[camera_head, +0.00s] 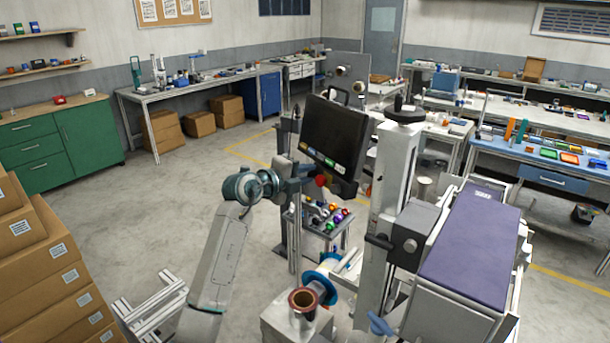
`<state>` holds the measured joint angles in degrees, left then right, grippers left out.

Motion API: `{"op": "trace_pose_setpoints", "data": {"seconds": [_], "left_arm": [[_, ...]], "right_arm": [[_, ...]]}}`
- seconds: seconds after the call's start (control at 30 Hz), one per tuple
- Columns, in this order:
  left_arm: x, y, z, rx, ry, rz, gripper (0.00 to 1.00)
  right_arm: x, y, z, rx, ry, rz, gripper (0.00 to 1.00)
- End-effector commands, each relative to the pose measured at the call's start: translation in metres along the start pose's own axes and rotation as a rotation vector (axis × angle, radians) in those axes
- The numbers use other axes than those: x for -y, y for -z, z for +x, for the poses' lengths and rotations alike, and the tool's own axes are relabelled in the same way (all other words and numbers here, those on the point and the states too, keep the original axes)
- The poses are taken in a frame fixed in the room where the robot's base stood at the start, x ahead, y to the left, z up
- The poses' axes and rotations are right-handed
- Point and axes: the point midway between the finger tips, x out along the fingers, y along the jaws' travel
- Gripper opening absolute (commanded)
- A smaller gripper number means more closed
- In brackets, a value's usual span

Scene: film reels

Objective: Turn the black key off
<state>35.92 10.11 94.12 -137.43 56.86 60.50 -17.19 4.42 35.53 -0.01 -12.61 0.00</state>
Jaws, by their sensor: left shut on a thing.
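My left arm reaches in from the bottom left, and its gripper (308,184) is at the lower left of a tilted black panel (335,130). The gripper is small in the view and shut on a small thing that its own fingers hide. A red round part (321,181) shows right beside the fingertips. I cannot make out the black key; it may be behind the gripper. The panel has a row of small coloured marks along its lower edge. My right gripper is not in view.
A small stand with coloured knobs (325,216) is below the panel. A tall white column (393,190) and a purple-topped machine (472,240) stand to the right.

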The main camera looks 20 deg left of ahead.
Motion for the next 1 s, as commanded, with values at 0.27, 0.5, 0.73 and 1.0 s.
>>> {"op": "trace_pose_setpoints", "data": {"seconds": [0.27, 0.5, 0.73, 1.0], "left_arm": [[-0.0001, 0.0, 0.0001, 0.0, -0.013, -0.056, 0.0], [-0.0002, -0.0001, 0.0, 0.0, -0.014, -0.061, 0.0], [-0.0001, -0.0001, 0.0, 0.0, -0.014, -0.061, 0.31], [-0.0001, -0.0001, -0.0003, 0.0, -0.013, -0.06, 0.31]], "right_arm": [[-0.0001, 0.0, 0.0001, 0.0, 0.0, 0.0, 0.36], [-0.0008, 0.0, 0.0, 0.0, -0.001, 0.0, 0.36], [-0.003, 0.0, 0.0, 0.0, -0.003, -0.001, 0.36], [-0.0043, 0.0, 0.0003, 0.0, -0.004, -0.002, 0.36]]}}
